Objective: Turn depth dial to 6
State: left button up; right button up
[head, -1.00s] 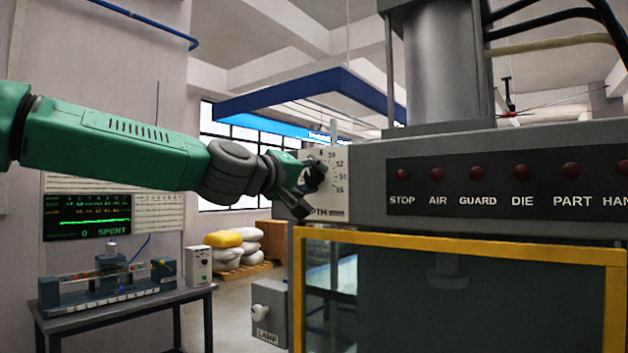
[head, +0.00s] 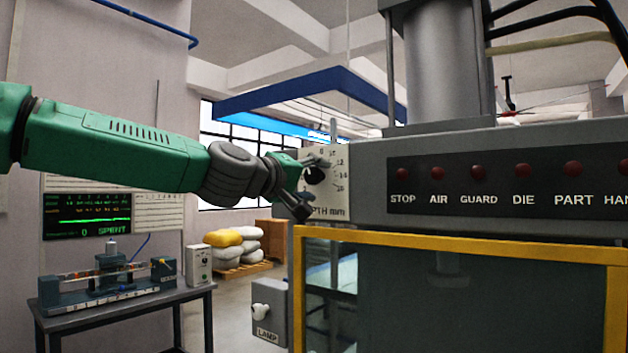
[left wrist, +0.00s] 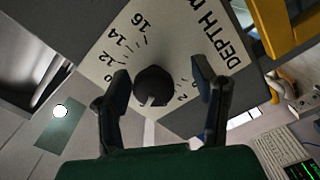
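The depth dial is a round black knob (head: 314,175) on a white scale plate (head: 340,208) at the left end of the machine. In the left wrist view the knob (left wrist: 152,84) has a light pointer mark toward the picture's bottom, slightly left. Numbers 16, 14, 12 and 2 show on the plate (left wrist: 165,45); those near the pointer are hidden, so I cannot read its exact setting. My left gripper (head: 308,187) is at the dial. In the left wrist view its fingers (left wrist: 160,74) are open, one on each side of the knob, with gaps. My right gripper is not in view.
A panel (head: 490,183) with several red lamps lies right of the dial. A yellow guard frame (head: 460,251) is below it. A grey LAMP box (head: 270,312) sits lower left. A bench (head: 125,306) with a tube device stands at the left.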

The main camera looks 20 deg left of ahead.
pick_arm(q)
jog(key=shift+r, duration=0.15)
jog(key=shift+s+a, duration=0.1)
jog(key=shift+s, duration=0.1)
jog(key=v, duration=1.1)
jog(key=shift+s+a+f, duration=0.15)
jog(key=shift+a+f, duration=0.1)
